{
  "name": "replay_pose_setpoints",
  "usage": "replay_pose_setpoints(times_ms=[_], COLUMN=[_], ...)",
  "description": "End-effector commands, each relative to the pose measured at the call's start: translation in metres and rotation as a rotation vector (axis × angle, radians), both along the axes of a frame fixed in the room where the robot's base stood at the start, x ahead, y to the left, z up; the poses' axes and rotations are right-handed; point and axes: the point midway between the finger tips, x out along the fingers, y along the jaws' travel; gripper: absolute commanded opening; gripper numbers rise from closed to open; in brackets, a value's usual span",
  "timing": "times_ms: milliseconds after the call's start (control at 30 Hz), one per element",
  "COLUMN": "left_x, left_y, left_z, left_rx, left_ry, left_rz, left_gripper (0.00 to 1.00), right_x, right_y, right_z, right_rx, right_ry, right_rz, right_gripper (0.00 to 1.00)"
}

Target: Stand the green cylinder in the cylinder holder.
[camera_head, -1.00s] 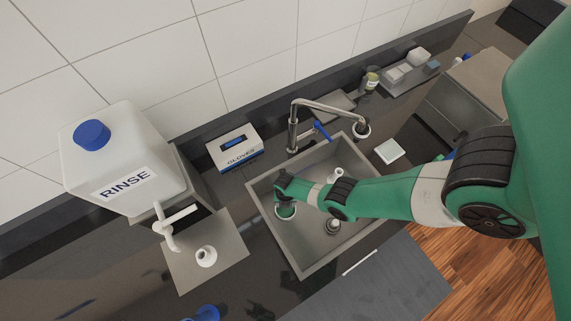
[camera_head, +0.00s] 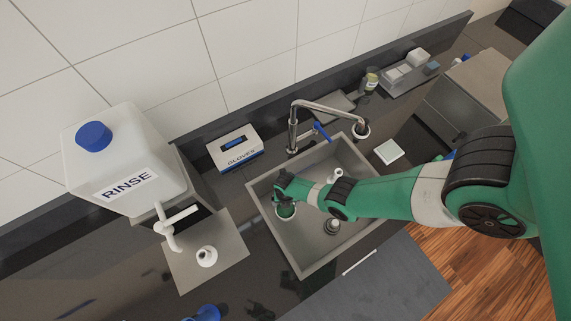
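My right arm comes in from the right and reaches over the steel sink. Its wrist end and gripper (camera_head: 284,190) are above the left part of the sink. A small green round piece with a pale rim (camera_head: 285,212) shows just below the gripper in the sink; it may be the green cylinder, but it is too small to be sure. I cannot tell whether the fingers touch it or how far they are open. I cannot clearly make out a cylinder holder. A white upright piece (camera_head: 337,173) stands partly behind my arm. My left gripper is not in view.
The sink rim (camera_head: 297,268) and the tall faucet (camera_head: 292,132) surround the work spot. A large RINSE container (camera_head: 118,160) with a white tap and a glove box (camera_head: 234,150) stand at the left. A white square dish (camera_head: 389,151) lies right of the sink.

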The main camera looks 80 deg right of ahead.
Motion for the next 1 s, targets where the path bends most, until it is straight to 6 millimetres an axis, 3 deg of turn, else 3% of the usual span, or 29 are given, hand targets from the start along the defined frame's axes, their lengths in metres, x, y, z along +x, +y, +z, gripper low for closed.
replay_pose_setpoints(times_ms=[33, 300, 433, 567, 1000], left_x=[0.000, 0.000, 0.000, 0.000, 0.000], left_y=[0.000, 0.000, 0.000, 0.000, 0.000], left_z=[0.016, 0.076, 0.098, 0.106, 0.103], left_rx=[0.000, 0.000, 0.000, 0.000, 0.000], left_ry=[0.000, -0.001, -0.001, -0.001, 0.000], left_rz=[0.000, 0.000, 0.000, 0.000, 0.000], left_gripper=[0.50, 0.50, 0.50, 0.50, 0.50], right_x=[0.000, 0.000, 0.000, 0.000, 0.000], right_y=[0.000, 0.000, 0.000, 0.000, 0.000], right_z=[0.016, 0.076, 0.097, 0.105, 0.103], right_rx=[0.000, 0.000, 0.000, 0.000, 0.000], right_ry=[0.000, 0.000, 0.000, 0.000, 0.000], right_rz=[0.000, 0.000, 0.000, 0.000, 0.000], right_gripper=[0.94, 0.94, 0.94, 0.94, 0.94])
